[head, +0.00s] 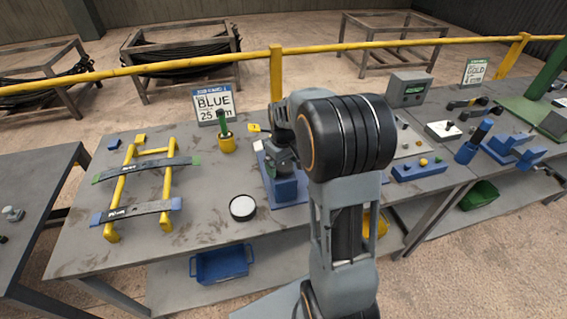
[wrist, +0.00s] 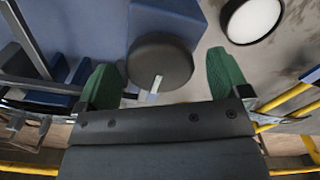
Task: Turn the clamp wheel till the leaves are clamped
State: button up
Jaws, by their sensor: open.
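The clamp wheel (wrist: 160,62) is a dark round disc with a pale mark on its near edge, in front of a blue block (wrist: 165,18) in the wrist view. My gripper (wrist: 161,78) is open, with one green fingertip on each side of the wheel; I see gaps and cannot tell any contact. In the head view the blue clamp (head: 287,190) stands on the bench, partly hidden by my arm and gripper. Two dark leaves, one with green ends (head: 146,169) and one with blue ends (head: 137,211), lie across a yellow rack at left. No leaves show in the clamp.
A round white-topped pot (head: 243,207) stands on the bench left of the clamp. A blue block with buttons (head: 419,169) is at right. A yellow rail (head: 250,55) runs behind the bench.

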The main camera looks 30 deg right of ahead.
jog(key=c, duration=0.9)
jog(key=shift+m, duration=0.3)
jog(key=m, duration=0.3)
jog(key=shift+m, duration=0.3)
jog(key=shift+m+b, duration=0.4)
jog(key=shift+m, duration=1.7)
jog(key=o, duration=0.9)
